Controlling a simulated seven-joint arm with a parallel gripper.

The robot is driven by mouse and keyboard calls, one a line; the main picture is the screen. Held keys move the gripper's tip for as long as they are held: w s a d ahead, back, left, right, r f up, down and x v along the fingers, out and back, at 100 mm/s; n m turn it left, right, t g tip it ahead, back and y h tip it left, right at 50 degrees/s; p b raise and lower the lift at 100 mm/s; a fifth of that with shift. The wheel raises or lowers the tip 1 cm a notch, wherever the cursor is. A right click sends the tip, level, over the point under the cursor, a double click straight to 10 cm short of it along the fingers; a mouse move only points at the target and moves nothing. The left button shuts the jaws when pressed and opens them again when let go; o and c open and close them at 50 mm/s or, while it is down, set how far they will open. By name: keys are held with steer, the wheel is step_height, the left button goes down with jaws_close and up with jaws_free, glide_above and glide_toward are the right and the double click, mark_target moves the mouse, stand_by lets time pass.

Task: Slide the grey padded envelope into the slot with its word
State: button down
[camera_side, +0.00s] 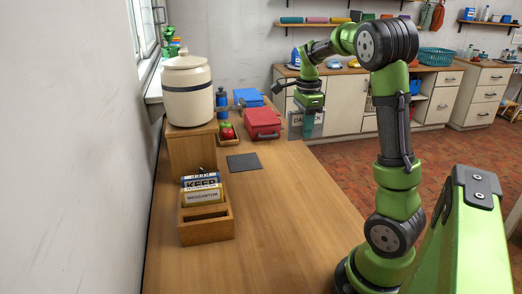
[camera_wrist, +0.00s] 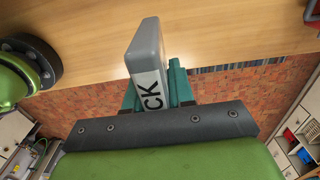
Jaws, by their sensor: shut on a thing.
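The grey padded envelope (camera_side: 295,122) hangs upright in my gripper (camera_side: 309,124), above the right edge of the wooden table. Dark letters show on its pale label, with the middle of the word hidden by a teal finger. In the wrist view the grey envelope (camera_wrist: 147,48) stands between the teal fingers of my gripper (camera_wrist: 154,90), and the letters "CK" are readable. The wooden slot holder (camera_side: 207,232) stands at the front left of the table, well apart from my gripper. Upright items in it include one marked "KEEP" (camera_side: 201,183) and a yellowish one (camera_side: 203,196) with small lettering.
A cream crock (camera_side: 187,92) stands on a wooden block (camera_side: 193,151) behind the holder. A dark flat square (camera_side: 244,162), a tray with a red apple (camera_side: 227,131), a red box (camera_side: 262,122) and a blue box (camera_side: 248,97) lie farther back. The table's middle and right are clear.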

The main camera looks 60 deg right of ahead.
steer(key=w+a, duration=0.4)
steer(key=a, duration=0.6)
steer(key=w+a, duration=0.5)
steer(key=a, duration=0.5)
steer(key=w+a, duration=0.4)
steer(key=a, duration=0.6)
steer(key=shift+w+a+f, duration=0.1)
steer(key=shift+a+f, duration=0.05)
steer(key=shift+f, duration=2.75)
steer(key=shift+w+a+f, duration=0.1)
steer(key=shift+f, duration=2.75)
steer(key=shift+f, duration=0.8)
steer(key=shift+r, duration=0.8)
steer(key=shift+f, duration=1)
steer(key=shift+r, duration=0.2)
steer(key=shift+r, duration=0.85)
